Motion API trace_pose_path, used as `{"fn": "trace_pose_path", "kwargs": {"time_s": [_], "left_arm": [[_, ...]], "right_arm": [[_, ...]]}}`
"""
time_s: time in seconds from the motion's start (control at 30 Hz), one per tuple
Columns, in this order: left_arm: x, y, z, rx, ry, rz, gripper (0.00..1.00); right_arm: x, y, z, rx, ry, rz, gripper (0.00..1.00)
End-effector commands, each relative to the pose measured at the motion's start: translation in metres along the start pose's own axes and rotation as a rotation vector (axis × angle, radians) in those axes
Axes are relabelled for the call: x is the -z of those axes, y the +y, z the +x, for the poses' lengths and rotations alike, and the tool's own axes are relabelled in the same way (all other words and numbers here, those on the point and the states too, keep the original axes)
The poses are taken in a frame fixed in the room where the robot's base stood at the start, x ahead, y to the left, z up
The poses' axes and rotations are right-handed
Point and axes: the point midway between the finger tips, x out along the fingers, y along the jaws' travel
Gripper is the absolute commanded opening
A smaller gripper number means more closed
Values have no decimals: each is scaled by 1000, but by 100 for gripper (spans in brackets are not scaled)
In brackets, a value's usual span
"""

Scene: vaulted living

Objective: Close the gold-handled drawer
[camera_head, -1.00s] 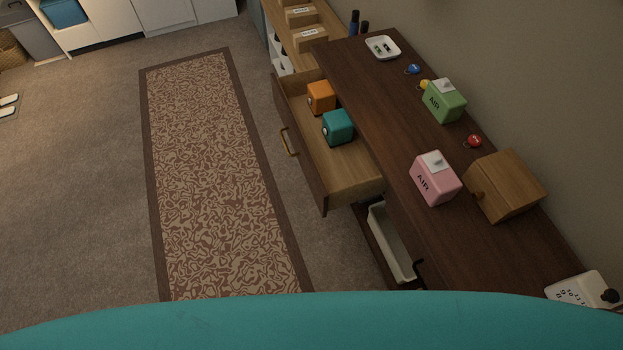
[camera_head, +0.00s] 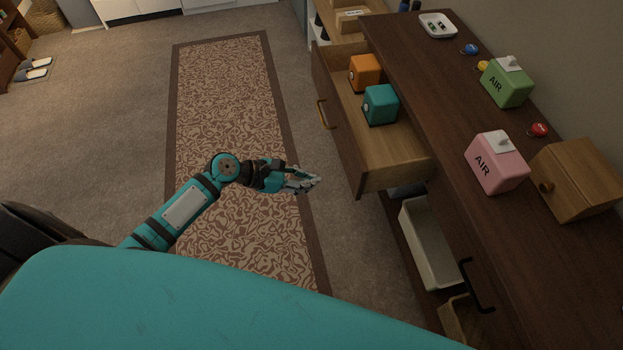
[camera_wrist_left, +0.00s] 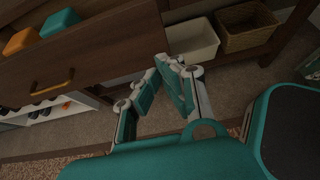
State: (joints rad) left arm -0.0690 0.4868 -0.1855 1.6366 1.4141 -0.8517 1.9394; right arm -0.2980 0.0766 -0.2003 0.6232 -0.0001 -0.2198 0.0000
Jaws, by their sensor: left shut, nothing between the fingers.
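The gold-handled drawer (camera_head: 349,150) is pulled out from the dark wooden cabinet, to its left. Its gold handle (camera_head: 322,114) is on the front face. The drawer front also shows in the left wrist view (camera_wrist_left: 110,50), with the handle (camera_wrist_left: 52,88) at left. An orange box (camera_head: 365,73) and a teal box (camera_head: 380,105) sit inside the drawer. My left gripper (camera_head: 317,180) is shut and empty, in front of the drawer's near end and apart from it. The left wrist view shows its fingertips (camera_wrist_left: 167,62) together. My right gripper is not in view.
The cabinet top (camera_head: 440,105) holds a pink tissue box (camera_head: 497,165), a green one (camera_head: 507,85) and a wooden box (camera_head: 577,180). A cream bin (camera_head: 430,245) stands below, beside a black handle (camera_head: 476,287). The patterned rug (camera_head: 225,110) leaves free floor to the left.

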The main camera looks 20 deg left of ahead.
Motion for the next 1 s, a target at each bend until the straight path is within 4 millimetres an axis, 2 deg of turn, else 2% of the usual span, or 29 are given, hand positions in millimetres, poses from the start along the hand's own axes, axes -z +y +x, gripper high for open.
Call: {"fn": "trace_pose_path", "kwargs": {"time_s": [0.1,0.3,0.5,0.7,1.0], "left_arm": [[0,1,28,-1,-3,-1,0],[0,1,70,-1,-1,0,0],[-15,0,93,-2,0,2,0],[-19,1,102,-2,2,2,0],[-19,1,102,-2,2,2,0]], "right_arm": [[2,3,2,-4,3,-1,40],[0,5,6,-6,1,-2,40],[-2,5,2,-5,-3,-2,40],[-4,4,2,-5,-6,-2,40],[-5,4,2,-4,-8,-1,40]]}}
